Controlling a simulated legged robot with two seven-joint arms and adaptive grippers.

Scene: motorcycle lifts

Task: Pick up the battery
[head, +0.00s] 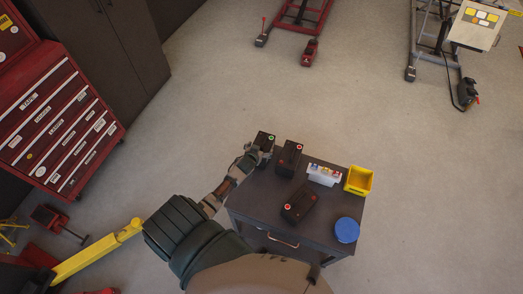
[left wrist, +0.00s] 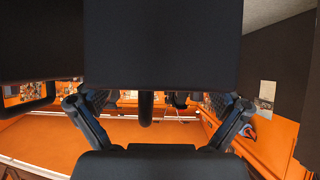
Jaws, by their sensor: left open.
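Three dark batteries are on the dark cart (head: 262,215) in the head view. One battery (head: 265,138) is at its far left corner, one battery (head: 288,158) with a red cap stands beside it, and one battery (head: 300,203) lies nearer the front. My left gripper (head: 251,155) is at the far left battery, partly hidden by my arm and that battery. In the left wrist view, my left gripper (left wrist: 158,112) is open, a finger on each side below a large dark block (left wrist: 160,45), apparently the battery. Contact cannot be told. My right gripper is out of view.
A white container (head: 323,174) with coloured items, a yellow bin (head: 358,181) and a blue round object (head: 346,230) fill the cart's right side. A red tool cabinet (head: 55,125) stands at left. Motorcycle lifts (head: 300,15) are far back. The floor between is clear.

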